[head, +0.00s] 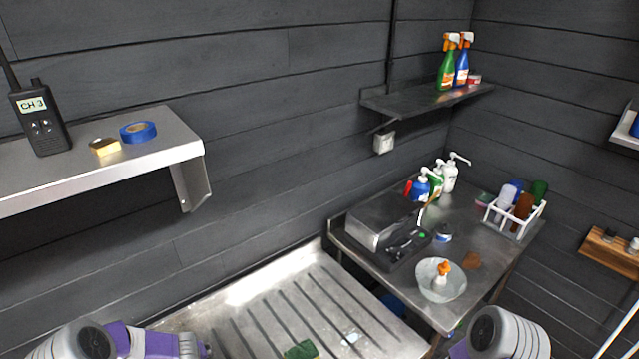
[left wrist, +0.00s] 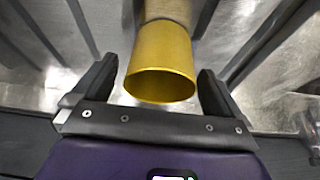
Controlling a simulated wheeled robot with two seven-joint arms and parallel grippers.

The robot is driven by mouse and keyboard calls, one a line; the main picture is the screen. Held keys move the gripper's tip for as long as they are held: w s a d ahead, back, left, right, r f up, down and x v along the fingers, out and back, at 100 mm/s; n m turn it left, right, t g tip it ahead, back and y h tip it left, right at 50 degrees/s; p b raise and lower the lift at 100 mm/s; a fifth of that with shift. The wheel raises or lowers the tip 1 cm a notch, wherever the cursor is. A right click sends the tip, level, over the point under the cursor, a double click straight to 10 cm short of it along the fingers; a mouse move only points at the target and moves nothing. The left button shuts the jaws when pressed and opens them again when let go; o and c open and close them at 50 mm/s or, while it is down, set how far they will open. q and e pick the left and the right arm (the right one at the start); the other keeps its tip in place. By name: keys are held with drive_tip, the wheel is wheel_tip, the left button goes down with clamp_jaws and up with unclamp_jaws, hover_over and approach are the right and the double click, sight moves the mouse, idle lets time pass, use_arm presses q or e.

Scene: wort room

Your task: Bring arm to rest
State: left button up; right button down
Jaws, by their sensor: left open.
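My left arm comes in at the lower left corner of the head view, with purple and grey links low over the near edge of the ribbed metal drainboard (head: 290,315). In the left wrist view, my left gripper (left wrist: 157,76) is open, one dark finger on each side. A yellow cylinder with a flared end (left wrist: 160,75) and a pale shaft behind it shows between the fingers. I cannot tell whether it touches them. My right arm shows only as a grey and purple link at the bottom right of the head view; its gripper is out of frame.
A green sponge (head: 301,350) lies on the drainboard. The side table (head: 400,285) carries bottles, a bowl (head: 441,281) and a white rack (head: 514,217).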

use_arm(q)
wheel_tip(320, 180, up, 2)
drive_tip(key=shift+w+a+r+p, duration=0.15)
drive_tip(key=shift+r+p, duration=0.1)
drive_tip(key=shift+p, duration=0.4)
drive_tip(key=shift+r, duration=0.35)
drive_tip(key=shift+f, duration=0.1)
